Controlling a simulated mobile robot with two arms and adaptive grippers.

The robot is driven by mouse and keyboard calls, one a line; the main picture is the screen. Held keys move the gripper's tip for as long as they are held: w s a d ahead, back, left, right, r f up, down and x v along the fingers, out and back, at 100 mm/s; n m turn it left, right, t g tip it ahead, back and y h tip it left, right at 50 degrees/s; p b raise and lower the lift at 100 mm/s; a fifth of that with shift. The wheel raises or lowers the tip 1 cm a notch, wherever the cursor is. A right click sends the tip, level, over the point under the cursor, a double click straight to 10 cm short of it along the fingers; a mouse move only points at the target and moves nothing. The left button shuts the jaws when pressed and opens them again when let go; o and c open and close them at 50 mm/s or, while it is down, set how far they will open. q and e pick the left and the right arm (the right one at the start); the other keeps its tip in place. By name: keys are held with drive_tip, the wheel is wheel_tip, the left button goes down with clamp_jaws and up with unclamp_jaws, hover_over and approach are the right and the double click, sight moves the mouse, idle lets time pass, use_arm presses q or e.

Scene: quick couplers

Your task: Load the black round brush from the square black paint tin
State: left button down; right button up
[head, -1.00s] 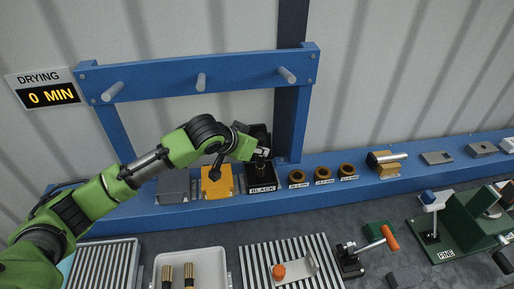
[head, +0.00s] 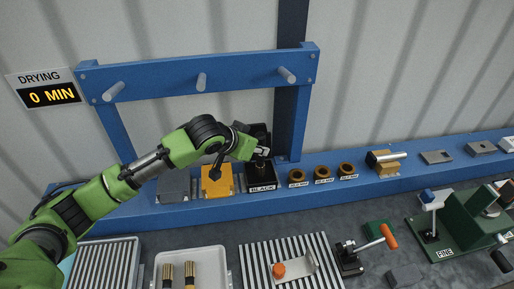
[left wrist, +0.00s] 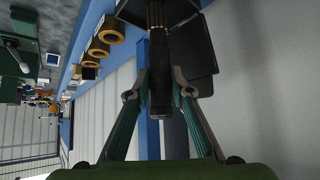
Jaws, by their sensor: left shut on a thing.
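The square black paint tin (head: 262,184), labelled BLACK, stands on the blue shelf below the right post of the frame. My left gripper (head: 263,152) is directly above the tin's opening. In the left wrist view my left gripper (left wrist: 158,95) is shut on the dark handle of the black round brush (left wrist: 158,70). The brush's far end reaches into the tin (left wrist: 190,8), so its bristles are hidden. In the head view only a little of the brush shows below the fingers. My right gripper is in neither view.
Left of the tin on the shelf are a yellow block (head: 217,181) and a grey block (head: 173,186). Several brass rings, one of them here (head: 298,177), sit to its right. A blue peg rail (head: 150,88) is behind. A white tray (head: 219,263) holds two dark, gold-banded cylinders.

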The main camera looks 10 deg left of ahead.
sight(262, 132)
use_arm(q)
drive_tip(key=shift+s+f, duration=0.25)
drive_tip(key=shift+f, duration=0.2)
drive_tip(key=shift+w+r+p, duration=0.15)
drive_tip(key=shift+r+p, duration=0.5)
drive_tip(key=shift+r, duration=1.3)
drive_tip(key=shift+w+r+p, duration=0.1)
drive_tip(key=shift+r+p, duration=0.5)
drive_tip(key=shift+r, duration=1.3)
